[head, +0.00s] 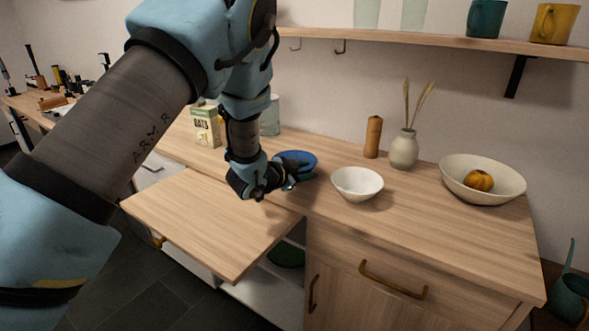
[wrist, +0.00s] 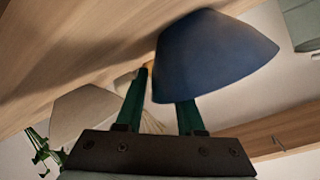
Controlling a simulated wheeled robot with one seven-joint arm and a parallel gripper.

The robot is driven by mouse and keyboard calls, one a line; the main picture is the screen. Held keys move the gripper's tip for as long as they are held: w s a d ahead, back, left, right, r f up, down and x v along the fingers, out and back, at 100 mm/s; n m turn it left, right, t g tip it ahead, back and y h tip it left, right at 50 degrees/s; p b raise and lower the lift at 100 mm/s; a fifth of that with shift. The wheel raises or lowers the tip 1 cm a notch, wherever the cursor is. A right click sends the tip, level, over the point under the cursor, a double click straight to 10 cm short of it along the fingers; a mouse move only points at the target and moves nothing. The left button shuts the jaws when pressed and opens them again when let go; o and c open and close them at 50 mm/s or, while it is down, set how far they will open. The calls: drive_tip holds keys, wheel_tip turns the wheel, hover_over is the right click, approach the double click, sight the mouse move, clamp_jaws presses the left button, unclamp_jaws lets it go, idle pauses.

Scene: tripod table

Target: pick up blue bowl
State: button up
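The blue bowl (head: 299,158) is on the wooden counter, left of the white bowl (head: 357,184). My gripper (head: 288,179) is low at its near side and partly covers it. In the wrist view, the blue bowl (wrist: 212,55) looms large in front of the fingers. My gripper (wrist: 162,95) has two dark green fingers that stand apart. The left finger shows beside the bowl's edge, and the right fingertip is hidden behind the bowl. I cannot see both fingers pressing on the bowl.
A cream bowl (head: 452,181) with a small pumpkin, a vase (head: 404,149) and a wooden mill (head: 373,137) stand to the right. An oats carton (head: 206,126) stands behind left. A pulled-out wooden board (head: 205,222) lies below my gripper. A shelf (head: 440,41) runs above.

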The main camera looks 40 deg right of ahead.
clamp_jaws()
idle(1.1)
